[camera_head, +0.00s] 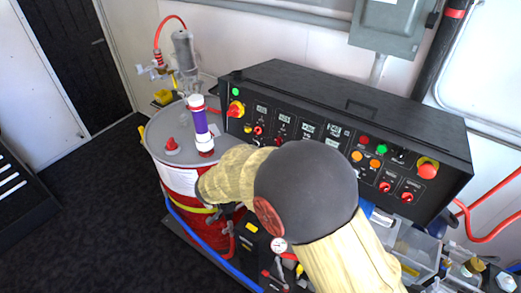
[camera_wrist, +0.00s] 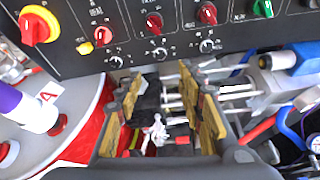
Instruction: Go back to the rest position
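My gripper (camera_wrist: 158,90) is open in the wrist view, with its two yellow-and-black fingers apart. I see nothing held between them; a white fitting and dark parts show in the gap, behind or below the fingers. The fingertips point toward the lower edge of the black control panel (camera_wrist: 150,50), and I cannot tell whether they touch anything. In the head view my tan-sleeved arm reaches left past the panel to the right side of the red drum (camera_head: 215,232). The gripper is mostly hidden there by the arm.
The control panel (camera_head: 300,90) with knobs and buttons stands behind the arm. A purple-and-white cylinder (camera_head: 200,125) stands on the drum lid. A pressure gauge (camera_head: 278,244), blue hose (camera_head: 205,245) and clear containers (camera_head: 415,250) crowd the area below. Dark floor (camera_head: 95,220) at left is clear.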

